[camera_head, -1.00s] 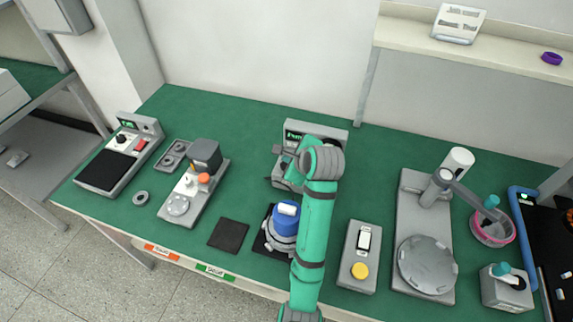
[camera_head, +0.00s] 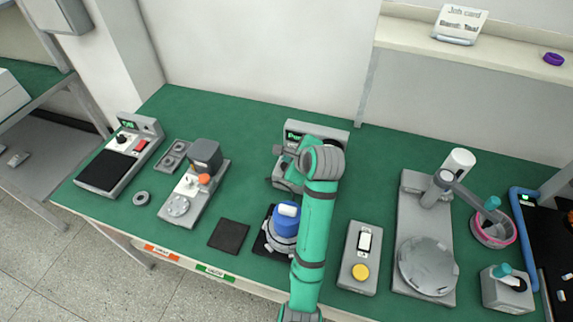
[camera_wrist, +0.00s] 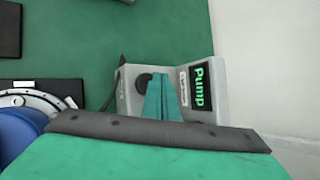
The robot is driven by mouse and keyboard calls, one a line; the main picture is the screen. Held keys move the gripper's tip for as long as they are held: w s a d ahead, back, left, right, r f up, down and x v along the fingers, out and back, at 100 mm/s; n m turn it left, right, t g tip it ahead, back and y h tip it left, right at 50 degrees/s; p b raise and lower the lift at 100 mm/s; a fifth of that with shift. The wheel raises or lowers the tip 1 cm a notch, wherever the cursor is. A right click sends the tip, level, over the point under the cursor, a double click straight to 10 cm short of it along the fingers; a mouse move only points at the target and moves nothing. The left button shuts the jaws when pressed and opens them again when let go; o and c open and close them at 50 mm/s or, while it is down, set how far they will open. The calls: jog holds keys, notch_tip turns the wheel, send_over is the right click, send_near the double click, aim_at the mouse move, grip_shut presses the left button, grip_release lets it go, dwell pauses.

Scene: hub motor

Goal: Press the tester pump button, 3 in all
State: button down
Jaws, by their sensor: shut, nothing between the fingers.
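The grey tester (camera_head: 337,142) stands at the back middle of the green bench, partly hidden behind my arm. Its screen reads "Pump" in green in the wrist view (camera_wrist: 203,87). A dark round button (camera_wrist: 143,82) shows on its face, partly covered by my fingers. My gripper (camera_wrist: 163,84) is shut and empty, its green fingertips in front of the tester beside the round button. I cannot tell whether the fingertips touch it. The blue and grey hub motor (camera_head: 285,222) sits on a dark pad in front of the tester, and its edge shows in the wrist view (camera_wrist: 17,128).
A box with a yellow button (camera_head: 360,272) and a grey press stand (camera_head: 426,265) are on the right. A small fixture with an orange knob (camera_head: 204,179) is on the left. A dark square pad (camera_head: 228,236) lies empty left of the motor.

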jog(key=shift+a, duration=0.15)
jog(key=shift+d, duration=0.2)
jog(key=shift+s+d+f, duration=0.1)
jog(key=shift+s+f, duration=0.1)
jog(key=shift+f, duration=0.15)
jog(key=shift+f, duration=0.1)
